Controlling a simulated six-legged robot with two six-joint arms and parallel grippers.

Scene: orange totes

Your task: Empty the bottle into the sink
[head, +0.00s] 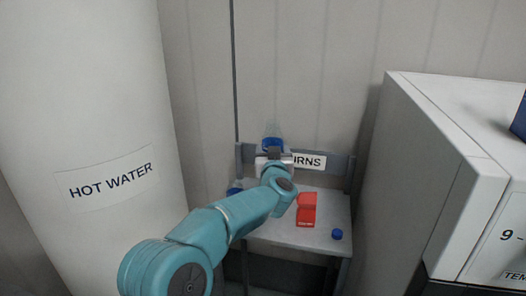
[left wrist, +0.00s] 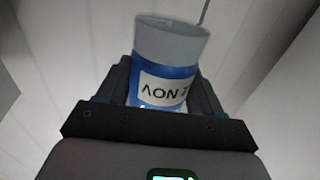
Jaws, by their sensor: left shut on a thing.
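My left gripper (head: 273,156) is shut on a bottle (head: 272,139) with a clear-looking upper part and a blue band. In the left wrist view the bottle (left wrist: 168,40) stands between the two fingers (left wrist: 162,88), with a pale grey top and a blue label with dark lettering on white. In the head view it is held above the back of a small grey table, in front of the wall. Its contents cannot be made out. No sink shows in either view. My right gripper is not in view.
The grey table (head: 318,237) carries a red object (head: 307,210), a small blue object (head: 337,234) and a blue-topped item (head: 235,187) partly behind my arm. A partly hidden sign (head: 308,162) ends in "URNS". A white "HOT WATER" tank (head: 95,120) stands left, a white cabinet (head: 420,150) right.

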